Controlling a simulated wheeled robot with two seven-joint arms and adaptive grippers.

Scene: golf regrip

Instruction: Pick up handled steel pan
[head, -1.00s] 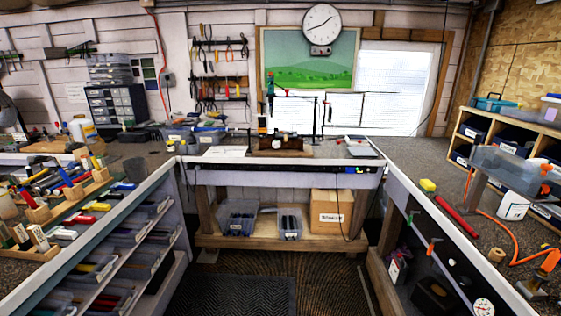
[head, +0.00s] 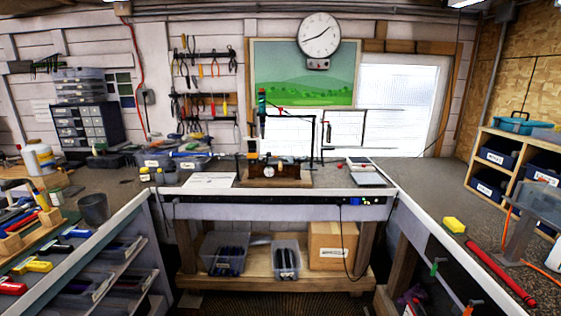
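I cannot pick out a handled steel pan with certainty in the head view. A dark grey open-topped vessel (head: 93,207) stands upright on the left bench, near its inner edge. I cannot tell whether it has a handle or is steel. Neither of my grippers shows in the head view.
The back bench (head: 330,183) holds a wooden fixture (head: 274,173) and a paper sheet (head: 211,180). A yellow block (head: 454,225) and a red bar (head: 500,273) lie on the right bench. Below stand clear bins (head: 285,260) and a cardboard box (head: 331,245).

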